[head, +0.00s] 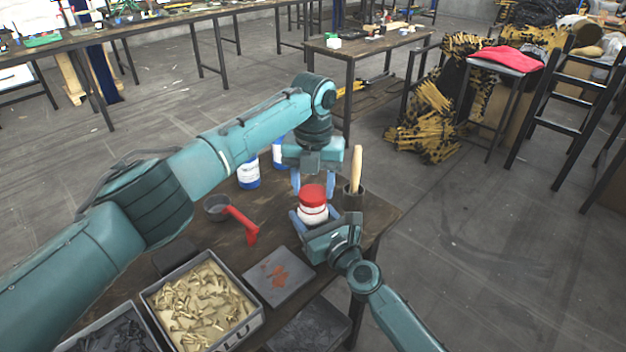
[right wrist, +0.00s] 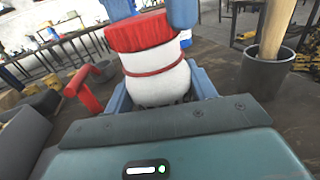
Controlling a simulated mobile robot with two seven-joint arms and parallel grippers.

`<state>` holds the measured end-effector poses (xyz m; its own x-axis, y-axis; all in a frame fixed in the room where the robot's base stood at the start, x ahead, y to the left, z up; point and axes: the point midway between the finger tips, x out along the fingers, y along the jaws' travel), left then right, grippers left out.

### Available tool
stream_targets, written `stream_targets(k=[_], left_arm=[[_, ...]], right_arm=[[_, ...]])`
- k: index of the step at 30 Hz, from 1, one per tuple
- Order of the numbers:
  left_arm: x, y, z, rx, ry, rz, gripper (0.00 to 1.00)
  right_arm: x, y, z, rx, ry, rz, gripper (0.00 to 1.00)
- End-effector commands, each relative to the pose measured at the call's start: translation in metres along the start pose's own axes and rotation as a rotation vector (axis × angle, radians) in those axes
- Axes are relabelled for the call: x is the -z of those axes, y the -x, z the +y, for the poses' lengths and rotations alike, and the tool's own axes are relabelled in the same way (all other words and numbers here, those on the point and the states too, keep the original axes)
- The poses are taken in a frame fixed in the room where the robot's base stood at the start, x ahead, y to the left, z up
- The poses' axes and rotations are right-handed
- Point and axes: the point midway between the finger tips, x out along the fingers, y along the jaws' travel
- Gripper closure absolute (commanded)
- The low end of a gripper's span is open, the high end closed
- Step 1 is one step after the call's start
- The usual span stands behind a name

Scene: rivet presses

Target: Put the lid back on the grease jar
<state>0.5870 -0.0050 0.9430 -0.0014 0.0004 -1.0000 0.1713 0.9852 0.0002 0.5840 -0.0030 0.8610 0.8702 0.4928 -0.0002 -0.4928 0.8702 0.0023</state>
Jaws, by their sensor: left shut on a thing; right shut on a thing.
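The grease jar (head: 312,214) is white with a red band. It stands between the fingers of my right gripper (head: 316,220), shut on its body; the right wrist view shows the jar (right wrist: 160,88) between the blue fingers. The red lid (head: 313,193) is at the jar's mouth, and in the right wrist view the lid (right wrist: 145,32) shows no clear gap above the jar. My left gripper (head: 312,184) comes from above, its blue fingers at either side of the lid, shut on it. Whether the lid is fully seated I cannot tell.
A dark cup (head: 353,199) with a wooden handle stands close right of the jar. White-and-blue containers (head: 249,176) stand behind. A pot (head: 217,208) and red-handled tool (head: 243,226) lie left. A rivet bin (head: 255,320) and grey plate (head: 296,288) are in front.

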Motion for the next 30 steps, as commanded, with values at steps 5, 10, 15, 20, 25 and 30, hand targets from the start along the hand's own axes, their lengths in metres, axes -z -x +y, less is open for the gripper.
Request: stream_targets(k=[5,10,15,20,25,30], left_arm=[[0.000,0.000,0.000,0.000,0.000,0.000,0.71],[0.000,0.000,0.000,0.000,0.000,-0.001,0.71],[0.000,-0.001,0.000,0.000,0.000,0.000,0.71],[0.000,-0.005,0.000,0.000,0.000,0.000,0.71],[0.000,-0.008,0.000,0.000,-0.001,0.000,0.71],[0.000,-0.011,0.000,0.001,-0.001,0.000,0.71]], right_arm=[[0.000,0.000,0.000,0.001,0.000,0.000,0.85],[0.000,0.000,0.000,0.001,0.000,0.000,0.85],[0.000,0.000,0.000,0.001,0.000,0.000,0.85],[0.000,0.000,0.000,0.001,0.000,0.000,0.85],[0.000,0.000,0.000,0.001,0.000,0.000,0.85],[0.000,0.000,0.000,0.001,0.000,0.000,0.85]])
